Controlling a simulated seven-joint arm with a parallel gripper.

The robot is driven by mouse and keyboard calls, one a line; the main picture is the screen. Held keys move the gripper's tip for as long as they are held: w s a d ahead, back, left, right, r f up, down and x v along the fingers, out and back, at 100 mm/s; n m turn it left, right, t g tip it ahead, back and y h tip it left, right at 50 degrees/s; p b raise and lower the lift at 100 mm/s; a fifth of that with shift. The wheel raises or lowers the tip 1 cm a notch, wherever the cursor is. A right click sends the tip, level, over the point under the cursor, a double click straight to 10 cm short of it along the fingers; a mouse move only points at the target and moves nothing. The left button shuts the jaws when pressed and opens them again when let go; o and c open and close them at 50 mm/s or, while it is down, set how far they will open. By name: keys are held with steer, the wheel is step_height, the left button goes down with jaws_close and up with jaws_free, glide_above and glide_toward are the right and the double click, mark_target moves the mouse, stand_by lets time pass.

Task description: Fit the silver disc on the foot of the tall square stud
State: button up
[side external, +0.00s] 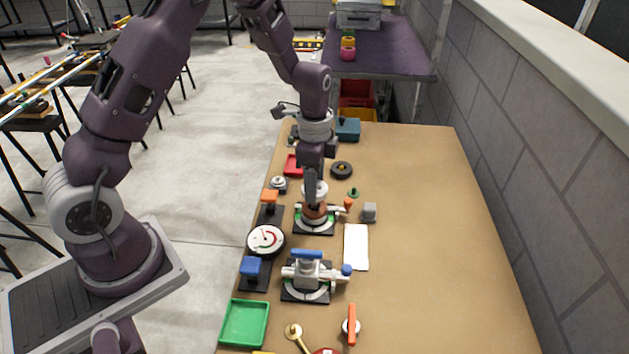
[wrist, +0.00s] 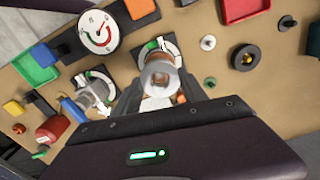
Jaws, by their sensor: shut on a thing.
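My gripper (side external: 312,183) is shut on a pale silver round piece (side external: 319,190), which looks like the silver disc. In the wrist view the piece (wrist: 159,70) sits between my two fingertips (wrist: 160,90). Just below it is a copper-brown round body (side external: 314,213) over a black base plate (side external: 315,231) with a white and green dial. I cannot tell whether the silver piece touches the brown body. I cannot make out the tall square stud with certainty.
A grey block (side external: 369,212), a white pad (side external: 356,247) and a black wheel (side external: 341,170) lie nearby. A round gauge (side external: 266,239) and a blue-handled valve (side external: 306,270) stand in front. A green tray (side external: 244,322) is near the front edge. The table's right side is clear.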

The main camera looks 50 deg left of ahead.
steer(key=shift+f, duration=0.15)
steer(key=shift+f, duration=0.65)
steer(key=shift+f, duration=0.25)
steer(key=shift+f, duration=0.35)
steer(key=shift+f, duration=0.7)
stand_by(0.9)
steer(key=o, duration=1.5)
steer(key=o, duration=0.3)
